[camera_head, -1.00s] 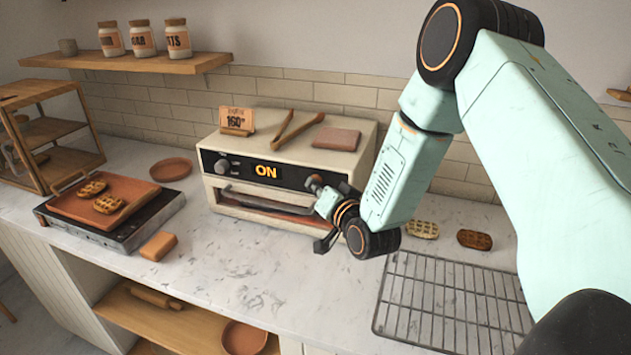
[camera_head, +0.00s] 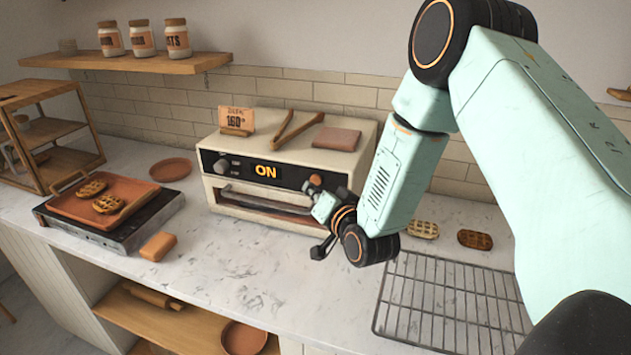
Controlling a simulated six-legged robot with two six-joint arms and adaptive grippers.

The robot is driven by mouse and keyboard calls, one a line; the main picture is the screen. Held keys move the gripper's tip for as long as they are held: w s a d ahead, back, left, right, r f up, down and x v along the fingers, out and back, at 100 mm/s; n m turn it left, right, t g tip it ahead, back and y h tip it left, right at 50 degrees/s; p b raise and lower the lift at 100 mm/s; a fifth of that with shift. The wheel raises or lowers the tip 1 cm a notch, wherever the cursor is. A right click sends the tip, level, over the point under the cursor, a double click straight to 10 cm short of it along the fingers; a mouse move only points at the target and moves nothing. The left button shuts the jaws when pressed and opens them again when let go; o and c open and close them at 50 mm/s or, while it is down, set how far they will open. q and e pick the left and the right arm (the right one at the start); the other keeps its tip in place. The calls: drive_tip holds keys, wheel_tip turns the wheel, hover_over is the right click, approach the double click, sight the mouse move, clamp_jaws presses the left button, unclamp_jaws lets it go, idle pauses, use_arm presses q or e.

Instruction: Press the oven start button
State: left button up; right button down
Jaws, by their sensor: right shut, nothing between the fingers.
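The oven (camera_head: 232,195) is a cream countertop box with a dark front panel at the back middle of the counter. Its display (camera_head: 266,171) reads ON in orange letters. The round orange-brown start button (camera_head: 316,180) sits at the right part of the panel and is uncovered. My right gripper (camera_head: 312,190) is shut and empty, with its fingertips just below the button, in front of the panel. I cannot tell whether they touch the oven. My left gripper is not in view.
A wire rack (camera_head: 455,300) lies on the counter at the right, with two waffles (camera_head: 474,239) behind it. A griddle (camera_head: 110,235) bearing a tray of waffles stands at the left. Tongs (camera_head: 298,130) and a price card (camera_head: 237,120) rest on the oven.

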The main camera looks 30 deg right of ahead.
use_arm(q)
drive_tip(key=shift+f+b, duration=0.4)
use_arm(e)
drive_tip(key=shift+s+a, duration=1.7)
drive_tip(key=shift+a, duration=0.2)
